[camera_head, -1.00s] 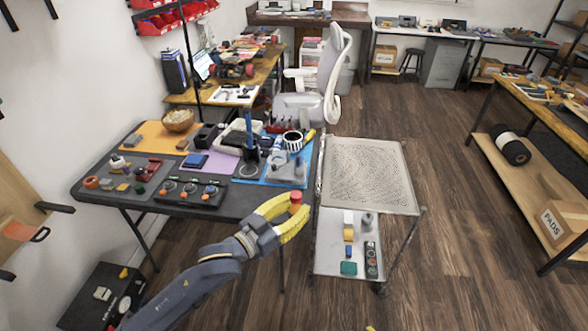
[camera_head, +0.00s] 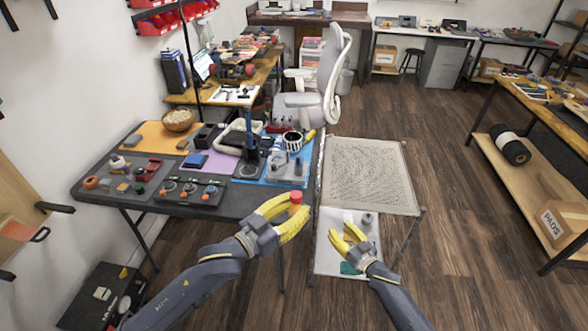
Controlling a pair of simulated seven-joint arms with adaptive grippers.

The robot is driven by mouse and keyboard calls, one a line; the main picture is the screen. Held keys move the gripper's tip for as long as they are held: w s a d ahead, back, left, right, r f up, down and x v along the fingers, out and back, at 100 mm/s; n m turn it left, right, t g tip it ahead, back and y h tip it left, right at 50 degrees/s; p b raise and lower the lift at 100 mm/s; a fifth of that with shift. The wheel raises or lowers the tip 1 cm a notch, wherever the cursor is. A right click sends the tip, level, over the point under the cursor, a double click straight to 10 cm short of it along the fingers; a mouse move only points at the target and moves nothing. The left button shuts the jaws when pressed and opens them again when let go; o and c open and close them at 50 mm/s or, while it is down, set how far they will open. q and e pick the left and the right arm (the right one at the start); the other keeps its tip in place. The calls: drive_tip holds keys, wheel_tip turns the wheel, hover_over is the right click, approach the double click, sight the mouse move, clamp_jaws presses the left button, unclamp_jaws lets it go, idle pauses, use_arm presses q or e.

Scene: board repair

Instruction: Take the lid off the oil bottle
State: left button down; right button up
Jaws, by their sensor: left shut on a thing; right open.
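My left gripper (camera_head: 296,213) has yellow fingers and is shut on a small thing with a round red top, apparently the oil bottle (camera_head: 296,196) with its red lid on. It holds this in the air in front of the table's right front edge. The fingers hide most of the bottle's body. My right gripper (camera_head: 343,233) is open and empty, to the right of and below the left gripper in the picture. It is over the lower shelf of the trolley and apart from the bottle.
The dark table (camera_head: 240,206) holds coloured mats, a black tray with knobs (camera_head: 188,191), a bowl (camera_head: 178,119) and a blue post stand (camera_head: 251,145). The trolley (camera_head: 416,210) has a bare perforated top and a few parts on its lower shelf. An office chair (camera_head: 297,104) stands behind.

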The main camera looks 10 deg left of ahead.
drive_tip(key=a+r+n+g+y, duration=0.3)
drive_tip(key=a+r, duration=0.2)
drive_tip(key=r, duration=0.4)
drive_tip(key=w+a+r+n+g+y, duration=0.1)
drive_tip(key=a+r+n+g+y, duration=0.25)
drive_tip(key=r, duration=0.65)
drive_tip(key=a+r+n+g+y, duration=0.25)
drive_tip(key=a+r, duration=0.25)
drive_tip(key=r, duration=0.4)
drive_tip(key=s+a+r+n+g+h, duration=0.4)
drive_tip(key=s+a+r+n+g, duration=0.1)
drive_tip(key=s+a+r+g, duration=0.45)
wheel_tip(320, 180, up, 3)
drive_tip(key=m+t+h, duration=0.4)
drive_tip(key=m+h, duration=0.2)
drive_tip(key=h, duration=0.9)
hover_over(294, 195)
drive_tip(key=shift+a+r, duration=0.15)
drive_tip(key=shift+f+m+t, duration=0.25)
drive_tip(key=shift+f+m, duration=0.05)
drive_tip(key=shift+m, duration=0.1)
drive_tip(key=shift+w+d+f, duration=0.1)
drive_tip(key=shift+f, duration=1.7)
drive_tip(key=shift+d+f, duration=0.1)
drive_tip(key=shift+f, duration=1.7)
drive_tip(key=shift+o, duration=0.4)
